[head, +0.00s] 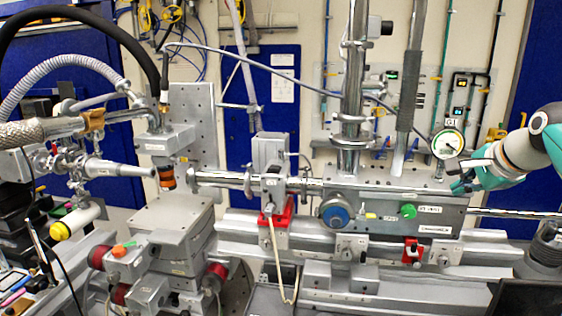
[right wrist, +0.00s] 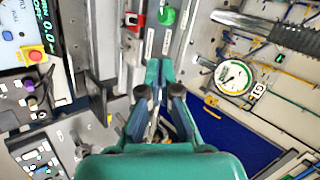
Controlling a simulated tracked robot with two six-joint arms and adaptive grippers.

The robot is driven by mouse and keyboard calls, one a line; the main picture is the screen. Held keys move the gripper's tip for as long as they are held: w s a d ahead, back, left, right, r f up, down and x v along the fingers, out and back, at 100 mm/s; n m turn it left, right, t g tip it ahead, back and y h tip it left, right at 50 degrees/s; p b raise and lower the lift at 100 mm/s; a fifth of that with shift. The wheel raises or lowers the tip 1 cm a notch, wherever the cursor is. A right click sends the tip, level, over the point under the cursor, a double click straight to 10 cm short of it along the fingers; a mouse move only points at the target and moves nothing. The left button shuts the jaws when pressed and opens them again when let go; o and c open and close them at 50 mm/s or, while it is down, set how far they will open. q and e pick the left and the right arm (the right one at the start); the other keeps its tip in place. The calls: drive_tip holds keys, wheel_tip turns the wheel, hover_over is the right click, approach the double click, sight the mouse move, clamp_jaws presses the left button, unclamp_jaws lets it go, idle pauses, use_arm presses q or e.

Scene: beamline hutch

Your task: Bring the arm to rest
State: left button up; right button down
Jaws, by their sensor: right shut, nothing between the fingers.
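My right arm (head: 524,148) comes in from the right in the head view. Its teal gripper (head: 462,186) is at the right end of the grey metal box (head: 390,212) on the beamline rail. In the right wrist view the gripper (right wrist: 159,68) points up the picture, its fingertips together with nothing between them. Whether the tips touch the box cannot be told. My left gripper is in neither view.
A round pressure gauge (head: 447,143) stands close to the right gripper. A green knob (head: 408,211) and a blue knob (head: 335,212) are on the box front. Vertical pipes (head: 353,90) rise behind. A sample stage (head: 172,235) stands at the left.

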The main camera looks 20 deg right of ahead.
drive_tip(key=w+a+f+n+g+y, duration=0.1)
drive_tip(key=w+a+f+n, duration=0.3)
drive_tip(key=f, duration=0.6)
drive_tip(key=w+a+f+n+g+y, duration=0.1)
drive_tip(key=w+a+f, duration=0.35)
drive_tip(key=f, duration=0.55)
drive_tip(key=a+f+n+g+y, duration=0.1)
drive_tip(key=a+f+n, duration=0.1)
drive_tip(key=a+f, duration=0.45)
drive_tip(key=a+f+n+y, duration=0.1)
drive_tip(key=a+f+n, duration=0.15)
drive_tip(key=f, duration=0.75)
drive_tip(key=s+a+f+n+g+y, duration=0.1)
drive_tip(key=s+a+f+n, duration=0.1)
drive_tip(key=s+a+f, duration=0.45)
drive_tip(key=s+a+f+n+g+y, duration=0.1)
drive_tip(key=s+a+f+n+g, duration=0.2)
drive_tip(key=a+f, duration=0.6)
drive_tip(key=s+a+f+n+g, duration=0.1)
drive_tip(key=s+a+f+n, duration=0.2)
drive_tip(key=s, duration=0.6)
drive_tip(key=s+a+f+n, duration=0.1)
drive_tip(key=s+a+f, duration=0.3)
drive_tip(key=s, duration=0.5)
wheel_tip(320, 180, down, 11)
drive_tip(key=d+b, duration=0.1)
drive_tip(key=b, duration=0.9)
drive_tip(key=shift+d, duration=0.25)
